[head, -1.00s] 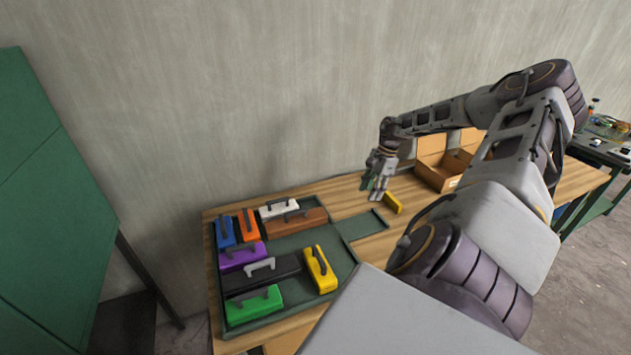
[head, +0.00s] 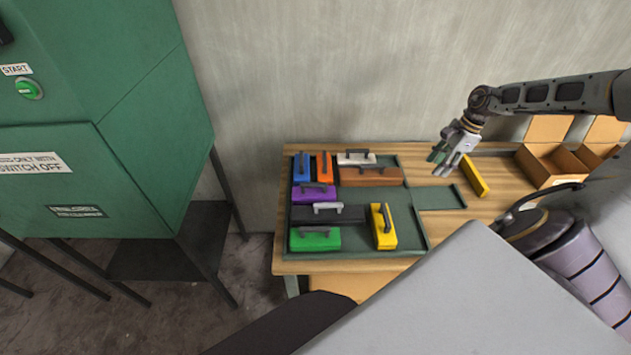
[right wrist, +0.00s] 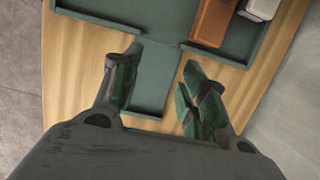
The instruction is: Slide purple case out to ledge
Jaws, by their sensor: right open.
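The purple case (head: 312,194) lies flat in the green tray (head: 408,228), at its left side, with a dark handle on top. The blue case (head: 302,170) and orange case (head: 324,170) are just behind it, and the black case (head: 335,216) is just in front. The tray has a narrow ledge (head: 440,197) sticking out on its right side. My right gripper (head: 447,160) is open and empty above the table, behind the ledge and right of the brown case (head: 371,177). In the right wrist view its fingers (right wrist: 155,95) are spread over the ledge. My left gripper is not visible.
The white case (head: 356,158), green case (head: 315,238) and yellow case (head: 384,227) also lie in the tray. Open cardboard boxes (head: 550,163) stand at the right. Bare tray floor shows at its middle right.

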